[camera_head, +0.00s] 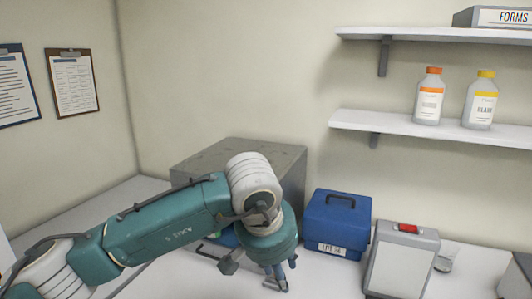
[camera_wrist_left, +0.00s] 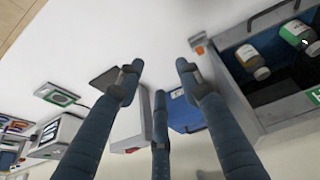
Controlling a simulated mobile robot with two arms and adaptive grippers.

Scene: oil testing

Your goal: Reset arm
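My left arm comes in from the left in the head view, and its gripper (camera_head: 277,276) points down over the white worktop. In the left wrist view the same gripper (camera_wrist_left: 160,88) has three blue fingers spread apart with nothing between them. It is open and empty. The fingers hang beside a large grey box (camera_head: 290,168), which my arm partly hides in the head view. My right gripper is not in view.
A blue case (camera_head: 336,212) and a white device with a red switch (camera_head: 405,252) stand right of the gripper. Two wall shelves (camera_head: 390,120) hold capped bottles (camera_head: 429,98) and a forms tray (camera_head: 492,18).

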